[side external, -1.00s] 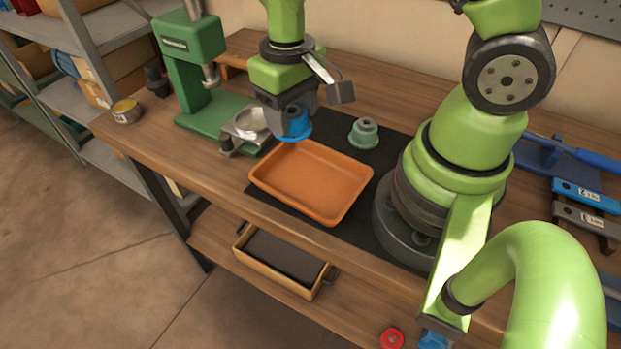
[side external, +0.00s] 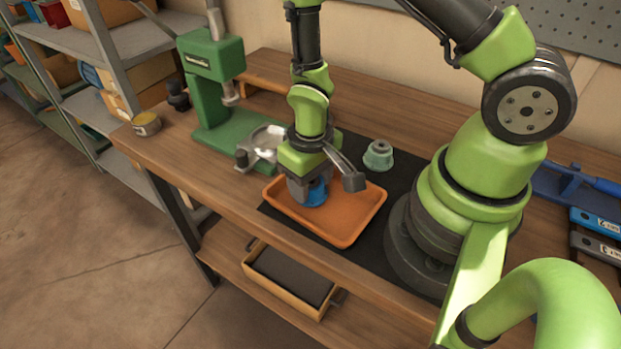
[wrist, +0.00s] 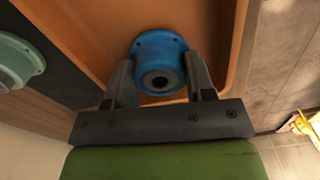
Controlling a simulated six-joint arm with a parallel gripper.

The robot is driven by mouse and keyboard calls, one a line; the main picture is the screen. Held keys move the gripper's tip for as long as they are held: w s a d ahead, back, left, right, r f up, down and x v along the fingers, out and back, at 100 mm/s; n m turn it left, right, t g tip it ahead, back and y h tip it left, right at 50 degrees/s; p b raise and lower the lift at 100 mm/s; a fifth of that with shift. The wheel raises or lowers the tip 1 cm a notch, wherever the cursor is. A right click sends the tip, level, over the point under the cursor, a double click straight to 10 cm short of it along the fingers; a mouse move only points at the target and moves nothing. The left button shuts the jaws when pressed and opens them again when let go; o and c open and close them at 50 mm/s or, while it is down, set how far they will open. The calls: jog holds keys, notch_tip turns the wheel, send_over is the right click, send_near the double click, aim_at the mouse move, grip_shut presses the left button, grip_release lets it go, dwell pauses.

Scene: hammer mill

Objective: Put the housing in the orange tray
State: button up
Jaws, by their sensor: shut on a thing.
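The blue round piece, which I take for the housing (side external: 318,193), is between the fingers of my gripper (side external: 306,188). My gripper is shut on it, over the left part of the orange tray (side external: 349,234). In the wrist view the housing (wrist: 159,62) shows its flange and dark centre hole between the two fingers, with the tray (wrist: 95,22) behind it. I cannot tell whether the housing touches the tray floor. A grey-green flanged piece (side external: 378,155) stands on the dark mat behind the tray; it also shows at the left of the wrist view (wrist: 18,62).
A green press (side external: 212,90) with a metal dish (side external: 268,138) at its base stands left of the tray. A small tin (side external: 146,124) is at the bench's left end. The dark mat (side external: 405,172) has free room right of the grey-green piece.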

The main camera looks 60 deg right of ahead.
jog(key=shift+f, duration=0.15)
jog(key=o, duration=1.2)
jog(key=shift+o, duration=0.2)
notch_tip(320, 180, up, 12)
notch_tip(320, 180, up, 10)
jog(key=f+m+t, duration=0.1)
jog(key=t, duration=0.2)
send_over(318, 183)
jog(key=s+r+t+y, duration=0.2)
jog(key=s+r+t, duration=0.2)
jog(key=s+r, duration=0.3)
notch_tip(318, 183, up, 2)
jog(key=shift+s+a+m, duration=0.15)
jog(key=shift+a+m, duration=0.25)
jog(key=shift+a, duration=0.05)
